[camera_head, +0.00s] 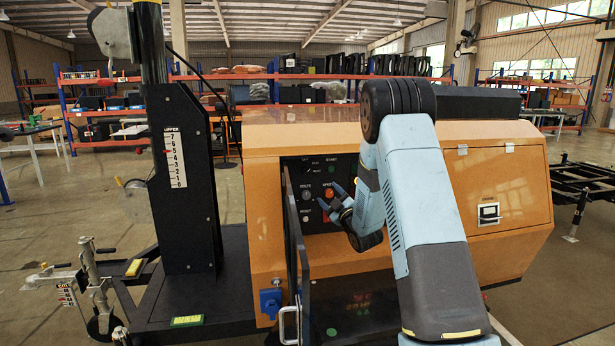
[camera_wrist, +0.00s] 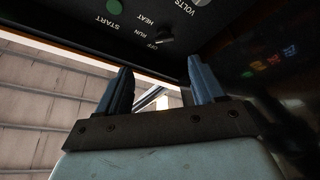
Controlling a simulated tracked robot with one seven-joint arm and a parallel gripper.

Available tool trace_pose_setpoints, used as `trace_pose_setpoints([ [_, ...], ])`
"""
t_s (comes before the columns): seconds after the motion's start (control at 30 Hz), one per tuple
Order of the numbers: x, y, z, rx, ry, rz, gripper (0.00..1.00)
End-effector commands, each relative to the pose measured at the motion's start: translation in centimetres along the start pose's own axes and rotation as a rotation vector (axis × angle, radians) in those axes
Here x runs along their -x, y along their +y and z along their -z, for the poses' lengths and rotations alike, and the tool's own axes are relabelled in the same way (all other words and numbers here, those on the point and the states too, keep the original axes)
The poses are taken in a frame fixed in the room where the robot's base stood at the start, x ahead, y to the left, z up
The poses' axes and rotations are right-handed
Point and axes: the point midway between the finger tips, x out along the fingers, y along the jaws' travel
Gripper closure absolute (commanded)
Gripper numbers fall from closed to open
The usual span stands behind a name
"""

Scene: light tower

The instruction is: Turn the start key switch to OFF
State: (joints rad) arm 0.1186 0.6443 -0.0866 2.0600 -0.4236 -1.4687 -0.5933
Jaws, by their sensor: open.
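The start key switch (camera_wrist: 165,36) is a small dark knob on the black control panel (camera_wrist: 225,28). White OFF, RUN, HEAT and START labels run beside it, upside down in the wrist view. The knob is dark, and I cannot tell which label it points to. My gripper (camera_wrist: 160,64) is open, with its two fingers apart below the switch in the wrist view. Nothing shows between the fingers. In the head view my gripper (camera_head: 334,204) is in front of the recessed panel, and I cannot make out the switch there.
An open dark door (camera_head: 297,240) stands at the left of the panel recess in the orange housing (camera_head: 265,190). Panel lights and a gauge (camera_head: 305,193) are close to my gripper. A black mast (camera_head: 185,170) stands left of the housing.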

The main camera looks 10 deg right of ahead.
Motion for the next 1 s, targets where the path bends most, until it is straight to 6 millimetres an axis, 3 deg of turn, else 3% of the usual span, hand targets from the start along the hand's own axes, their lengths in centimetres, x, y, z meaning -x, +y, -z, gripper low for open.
trace_pose_setpoints([
  [0.23, -3.7, -1.1, 1.0, -0.005, 0.015, 0.012, 0.32],
  [0.7, -11.7, -1.3, 1.3, -0.006, 0.016, 0.013, 0.32],
  [1.0, -13.9, -1.3, 1.2, -0.006, 0.013, 0.013, 0.32],
])
